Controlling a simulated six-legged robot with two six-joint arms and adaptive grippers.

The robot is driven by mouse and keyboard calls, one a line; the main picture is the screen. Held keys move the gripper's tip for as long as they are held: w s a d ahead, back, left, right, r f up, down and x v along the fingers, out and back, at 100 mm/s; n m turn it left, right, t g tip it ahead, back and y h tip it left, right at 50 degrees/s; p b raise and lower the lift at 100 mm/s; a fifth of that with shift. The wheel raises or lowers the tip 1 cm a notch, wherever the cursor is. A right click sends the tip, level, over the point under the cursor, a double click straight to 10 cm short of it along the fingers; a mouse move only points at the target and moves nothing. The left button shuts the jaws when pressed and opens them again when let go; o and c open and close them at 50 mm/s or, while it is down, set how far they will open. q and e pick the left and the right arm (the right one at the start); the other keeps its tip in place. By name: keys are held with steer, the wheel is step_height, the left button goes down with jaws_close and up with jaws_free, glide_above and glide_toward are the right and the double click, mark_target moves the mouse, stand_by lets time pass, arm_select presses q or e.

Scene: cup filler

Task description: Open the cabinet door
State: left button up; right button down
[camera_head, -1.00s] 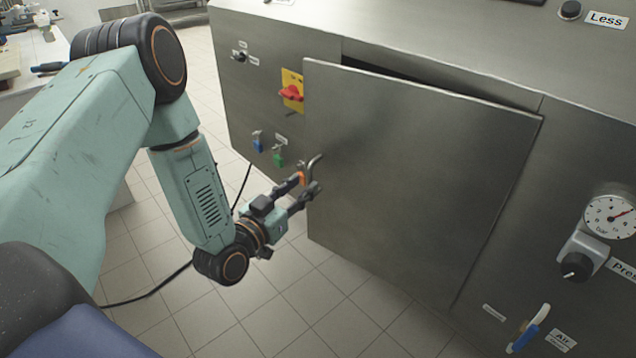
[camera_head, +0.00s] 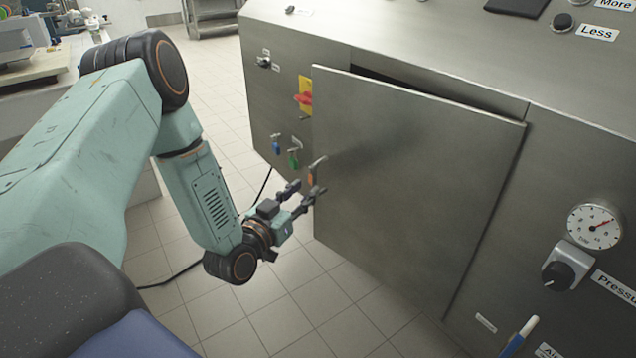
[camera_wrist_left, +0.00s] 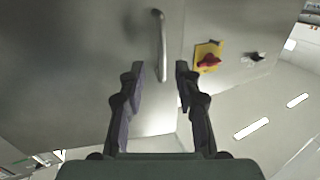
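The cabinet door (camera_head: 410,180) is a large grey metal panel. It stands ajar, with a dark gap along its top edge, its left edge swung out from the cabinet front. Its curved metal handle (camera_head: 317,168) is near the left edge, and shows in the left wrist view (camera_wrist_left: 160,40) too. My left gripper (camera_head: 307,192) is open just in front of the handle. In the left wrist view its fingertips (camera_wrist_left: 160,72) are apart, with the handle's lower end appearing between them; contact cannot be told. My right gripper is in neither view.
A red rotary switch on a yellow plate (camera_head: 305,97) sits left of the door, above blue and green valve levers (camera_head: 293,158). A pressure gauge (camera_head: 594,227) and knob (camera_head: 566,270) are to the right. Tiled floor (camera_head: 290,310) in front is clear.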

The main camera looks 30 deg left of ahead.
mark_target(314, 181)
arm_select(q)
steer(key=shift+w+a+b, duration=0.2)
steer(key=shift+w+b, duration=0.65)
steer(key=shift+w, duration=2.1)
steer(key=shift+c, duration=0.2)
jaws_close()
